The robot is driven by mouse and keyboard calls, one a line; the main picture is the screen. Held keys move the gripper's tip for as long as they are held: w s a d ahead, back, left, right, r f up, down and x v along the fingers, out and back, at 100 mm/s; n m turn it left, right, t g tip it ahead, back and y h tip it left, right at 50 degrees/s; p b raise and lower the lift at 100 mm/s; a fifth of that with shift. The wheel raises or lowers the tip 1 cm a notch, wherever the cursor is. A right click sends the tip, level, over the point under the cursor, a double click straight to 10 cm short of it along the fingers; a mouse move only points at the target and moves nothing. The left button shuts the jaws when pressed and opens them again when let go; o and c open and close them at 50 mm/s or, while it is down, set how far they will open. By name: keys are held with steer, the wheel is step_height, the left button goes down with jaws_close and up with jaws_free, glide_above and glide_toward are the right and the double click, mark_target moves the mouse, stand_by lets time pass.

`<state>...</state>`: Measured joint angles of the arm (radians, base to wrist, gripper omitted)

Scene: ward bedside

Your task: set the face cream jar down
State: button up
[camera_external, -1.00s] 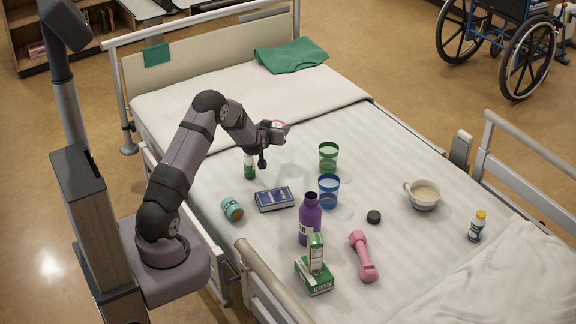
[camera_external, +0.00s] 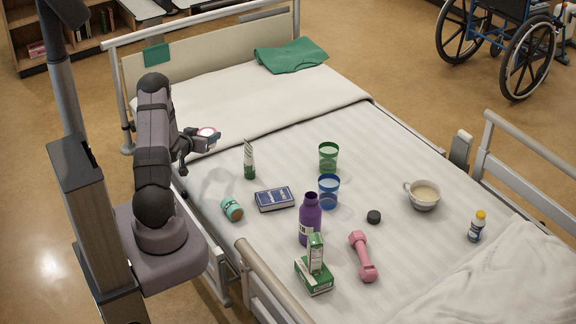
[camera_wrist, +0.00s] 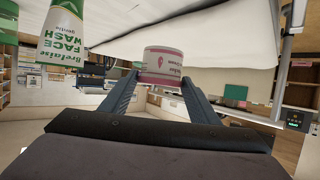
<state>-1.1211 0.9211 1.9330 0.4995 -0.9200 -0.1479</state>
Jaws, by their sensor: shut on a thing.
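The face cream jar (camera_wrist: 162,66) is white with pink bands and lettering. In the wrist view it sits between the two fingertips of my gripper (camera_wrist: 158,84), which is shut on it. In the external view my gripper (camera_external: 197,141) holds the jar (camera_external: 208,133) in the air near the left side of the bed, left of the face wash tube. The bed sheet (camera_external: 300,143) lies below and to the right.
A face wash tube (camera_external: 249,160) stands nearest the gripper. The upper sheet is clear.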

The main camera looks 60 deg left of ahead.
steer(key=w+d+f+m+t+h, duration=0.15)
steer(key=d+m+h, duration=0.35)
steer(key=d, duration=0.5)
steer(key=w+d+f+m+t+h, duration=0.15)
steer(key=d+m+h, duration=0.3)
steer(key=d, duration=0.45)
steer(key=s+d+r+m+g+h, duration=0.2)
steer(key=s+d+m+h, duration=0.15)
steer(key=d, duration=0.55)
steer(key=s+d+r+m+g+h, duration=0.1)
steer(key=s+d+r+m+h, duration=0.3)
steer(key=d, duration=0.6)
steer(key=shift+n+h, duration=0.3)
steer(key=shift+n, duration=0.1)
steer(key=shift+w+a+f+b, duration=0.1)
steer(key=shift+w+f+b, duration=0.25)
steer(key=shift+f, duration=1.7)
steer(key=shift+w+f+b, duration=0.3)
steer(key=shift+f, duration=1.7)
steer(key=shift+w+a+f+b, duration=0.1)
steer(key=shift+w+f+b, duration=0.25)
steer(key=shift+f, duration=1.7)
steer(key=shift+f, duration=0.2)
steer(key=o, duration=1.1)
steer(key=shift+o, duration=0.2)
